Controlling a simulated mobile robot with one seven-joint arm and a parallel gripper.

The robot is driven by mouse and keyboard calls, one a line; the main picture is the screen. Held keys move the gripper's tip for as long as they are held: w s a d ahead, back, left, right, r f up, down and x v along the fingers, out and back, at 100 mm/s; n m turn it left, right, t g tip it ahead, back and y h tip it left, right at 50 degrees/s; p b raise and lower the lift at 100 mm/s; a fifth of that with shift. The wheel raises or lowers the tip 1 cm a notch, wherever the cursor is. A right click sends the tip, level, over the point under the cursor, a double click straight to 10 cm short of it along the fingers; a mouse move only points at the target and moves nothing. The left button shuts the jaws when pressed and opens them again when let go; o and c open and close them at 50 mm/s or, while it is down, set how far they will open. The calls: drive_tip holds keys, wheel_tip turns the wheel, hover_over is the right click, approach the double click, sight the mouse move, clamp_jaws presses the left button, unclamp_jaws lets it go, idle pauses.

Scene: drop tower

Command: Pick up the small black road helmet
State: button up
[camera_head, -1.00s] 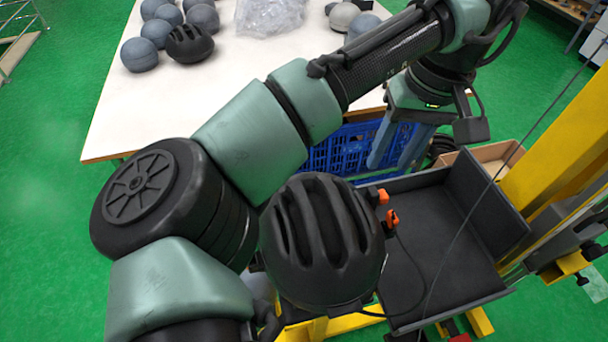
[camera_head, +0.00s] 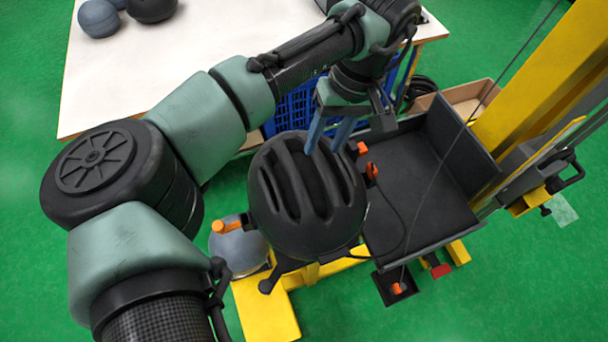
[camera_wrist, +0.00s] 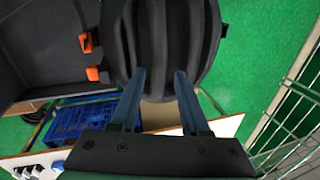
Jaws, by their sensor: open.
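The black road helmet (camera_head: 305,205) with long vents sits on the drop tower, left of its dark tray. It also shows in the wrist view (camera_wrist: 165,40), filling the top middle. My gripper (camera_head: 328,145) is open, with its two blue fingers over the helmet's upper edge. In the wrist view my gripper's fingers (camera_wrist: 158,80) stand apart, with their tips at the near part of the helmet shell. I cannot tell whether they touch it. The helmet's underside is hidden.
The yellow drop tower post (camera_head: 535,70) and black tray (camera_head: 415,190) stand right of the helmet. Orange clamps (camera_head: 368,168) are close beside it. A grey ball (camera_head: 238,248) is below left. A white table (camera_head: 190,65) and blue crate (camera_head: 290,110) lie behind.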

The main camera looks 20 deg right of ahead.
sight(319, 156)
drive_tip(key=shift+p+x, duration=0.4)
drive_tip(key=shift+x, duration=1.45)
drive_tip(key=shift+w+d, duration=0.1)
clamp_jaws()
drive_tip(key=shift+r, duration=0.1)
